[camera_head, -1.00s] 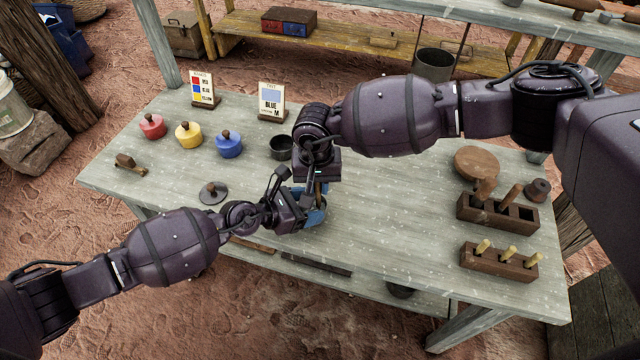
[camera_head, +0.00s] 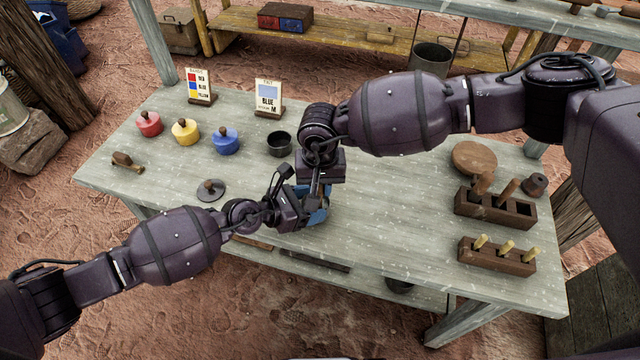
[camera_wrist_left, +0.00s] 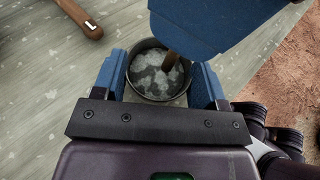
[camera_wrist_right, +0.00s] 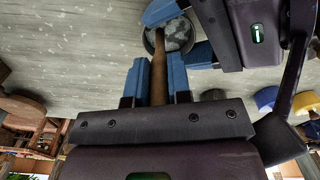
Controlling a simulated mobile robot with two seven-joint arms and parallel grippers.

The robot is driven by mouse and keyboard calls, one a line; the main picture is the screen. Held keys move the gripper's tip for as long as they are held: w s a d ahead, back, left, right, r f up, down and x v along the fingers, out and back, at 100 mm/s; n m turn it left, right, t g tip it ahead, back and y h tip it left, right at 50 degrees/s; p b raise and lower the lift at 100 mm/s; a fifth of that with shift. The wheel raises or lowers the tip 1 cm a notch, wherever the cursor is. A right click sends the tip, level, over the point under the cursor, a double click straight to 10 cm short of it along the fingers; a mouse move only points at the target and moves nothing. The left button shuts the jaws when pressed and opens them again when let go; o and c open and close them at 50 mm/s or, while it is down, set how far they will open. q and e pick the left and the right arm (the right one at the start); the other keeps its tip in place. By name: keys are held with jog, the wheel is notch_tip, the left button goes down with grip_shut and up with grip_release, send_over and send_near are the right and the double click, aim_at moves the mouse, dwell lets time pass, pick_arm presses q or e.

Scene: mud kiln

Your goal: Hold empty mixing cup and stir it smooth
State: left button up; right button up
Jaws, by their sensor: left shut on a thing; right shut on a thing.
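A small dark mixing cup (camera_wrist_left: 160,99) stands between the blue fingers of my left gripper (camera_wrist_left: 158,80), which is shut on it near the table's front edge. Inside is a mottled grey and white mix, still patchy. My right gripper (camera_wrist_right: 158,77) is shut on a brown wooden stirring stick (camera_wrist_right: 159,50). The stick's lower end (camera_wrist_left: 170,61) dips into the mix, close to the cup's wall. In the head view, my right gripper (camera_head: 322,187) is above my left gripper (camera_head: 312,207), and the arms hide most of the cup.
Red (camera_head: 149,124), yellow (camera_head: 185,132) and blue (camera_head: 226,142) lidded pots stand at left, near an empty-looking dark cup (camera_head: 279,144) and a knobbed lid (camera_head: 211,191). Two cards (camera_head: 268,97) stand behind. Wooden racks (camera_head: 495,209) and a round board (camera_head: 473,158) are at right.

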jog(key=shift+a, duration=0.15)
jog(key=shift+d+r, duration=0.2)
jog(key=shift+r, duration=4)
jog(key=shift+r, duration=1.25)
jog(key=shift+f, duration=5.45)
jog(key=shift+w, duration=0.2)
